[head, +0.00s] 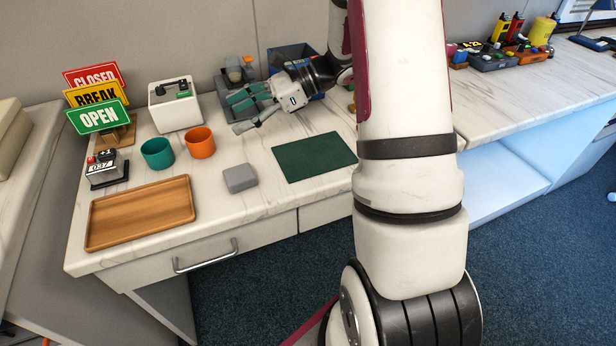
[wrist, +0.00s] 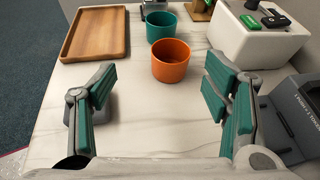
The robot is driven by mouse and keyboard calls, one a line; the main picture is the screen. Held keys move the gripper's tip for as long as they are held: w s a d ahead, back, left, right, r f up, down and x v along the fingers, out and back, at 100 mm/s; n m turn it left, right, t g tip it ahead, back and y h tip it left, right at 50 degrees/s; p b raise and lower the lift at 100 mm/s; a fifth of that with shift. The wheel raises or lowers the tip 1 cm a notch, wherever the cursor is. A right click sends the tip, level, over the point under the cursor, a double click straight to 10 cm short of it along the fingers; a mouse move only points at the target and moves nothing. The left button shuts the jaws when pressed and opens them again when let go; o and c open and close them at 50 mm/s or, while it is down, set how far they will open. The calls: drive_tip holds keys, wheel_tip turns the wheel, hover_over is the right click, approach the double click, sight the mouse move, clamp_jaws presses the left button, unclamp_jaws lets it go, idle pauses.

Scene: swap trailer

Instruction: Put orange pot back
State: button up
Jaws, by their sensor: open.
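The orange pot (head: 201,143) stands upright on the white marble-patterned counter, just right of a teal pot (head: 157,153). In the wrist view the orange pot (wrist: 170,61) is ahead of my gripper (wrist: 160,92), roughly centred between the spread fingers and apart from them. The teal pot (wrist: 160,27) is behind it there. In the head view my gripper (head: 243,112) is open and empty, above the counter to the right of the orange pot. Its fingers point left toward the pots.
A wooden tray (head: 140,213) lies at the front left. A grey block (head: 240,178) and a green mat (head: 314,156) lie in front of my gripper. A white box (head: 175,106) and sign stand (head: 116,134) are behind the pots. A stamp-like counter (head: 104,168) stands left.

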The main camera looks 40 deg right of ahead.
drive_tip(key=s+a+r+n+g+h, duration=0.2)
drive_tip(key=s+a+r+n+g, duration=0.15)
drive_tip(key=s+a+n, duration=0.45)
drive_tip(key=s+a+r+n+g+h, duration=0.25)
drive_tip(key=s+a+r+n, duration=0.2)
drive_tip(key=s, duration=0.55)
drive_tip(key=s+d+n+h, duration=0.2)
drive_tip(key=s+n+h, duration=0.2)
drive_tip(key=s, duration=0.4)
drive_tip(key=s+d+n+h, duration=0.2)
drive_tip(key=s+n+h, duration=0.2)
drive_tip(key=s, duration=0.5)
drive_tip(key=shift+d+f+n+t, duration=0.2)
drive_tip(key=shift+d+n+t, duration=0.1)
drive_tip(key=shift+n, duration=0.85)
wheel_tip(320, 180, up, 22)
drive_tip(key=t+p, duration=0.3)
drive_tip(key=p, duration=1.6)
drive_tip(key=shift+a+f+p, duration=0.15)
drive_tip(key=shift+f+p, duration=0.1)
drive_tip(key=shift+p, duration=0.15)
drive_tip(key=shift+w+a, duration=0.1)
